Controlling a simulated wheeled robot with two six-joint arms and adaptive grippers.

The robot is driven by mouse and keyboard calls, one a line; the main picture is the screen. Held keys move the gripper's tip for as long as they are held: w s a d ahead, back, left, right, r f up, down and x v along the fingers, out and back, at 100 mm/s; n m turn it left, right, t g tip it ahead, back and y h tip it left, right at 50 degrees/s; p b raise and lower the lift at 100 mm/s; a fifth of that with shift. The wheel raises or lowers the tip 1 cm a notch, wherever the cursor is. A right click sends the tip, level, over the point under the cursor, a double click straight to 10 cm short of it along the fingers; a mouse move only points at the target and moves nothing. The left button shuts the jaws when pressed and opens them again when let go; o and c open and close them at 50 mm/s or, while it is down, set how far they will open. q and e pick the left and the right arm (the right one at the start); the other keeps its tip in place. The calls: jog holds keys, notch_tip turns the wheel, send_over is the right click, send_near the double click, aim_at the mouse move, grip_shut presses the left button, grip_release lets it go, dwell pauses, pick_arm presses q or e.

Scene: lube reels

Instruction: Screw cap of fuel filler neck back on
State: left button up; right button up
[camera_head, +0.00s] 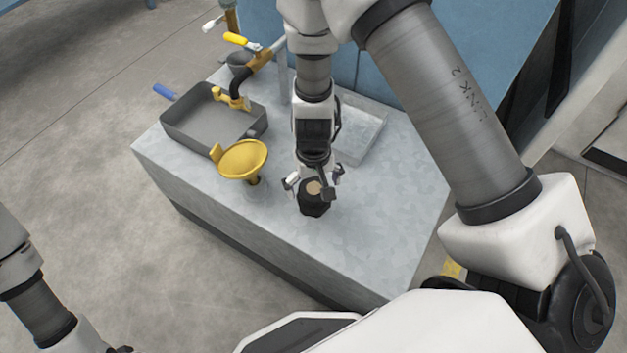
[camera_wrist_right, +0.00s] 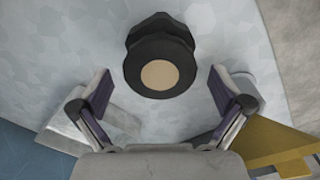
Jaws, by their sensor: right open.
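A black round piece with a tan disc on top (camera_head: 313,188) stands upright on the grey metal bench top. I cannot tell where cap and filler neck divide. My right gripper (camera_head: 315,181) is open just above it, with one finger to each side. In the wrist view the fingertips (camera_wrist_right: 163,92) stand apart from it, with gaps on both sides. Of my left arm, only links show at the lower left; its gripper is out of frame.
A yellow funnel (camera_head: 243,158) stands left of the black piece on the bench top (camera_head: 385,225). A shallow metal tray (camera_head: 364,128) lies at the back right. The bench front is clear.

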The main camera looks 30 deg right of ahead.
jog(key=shift+c, duration=0.4)
jog(key=c, duration=1.2)
jog(key=shift+r+m+p, duration=0.25)
jog(key=shift+m+p, duration=0.55)
jog(key=shift+m, duration=0.2)
jog(key=shift+f, duration=0.2)
jog(key=shift+r+m, duration=0.1)
jog(key=shift+m, duration=0.7)
jog(key=o, duration=1.3)
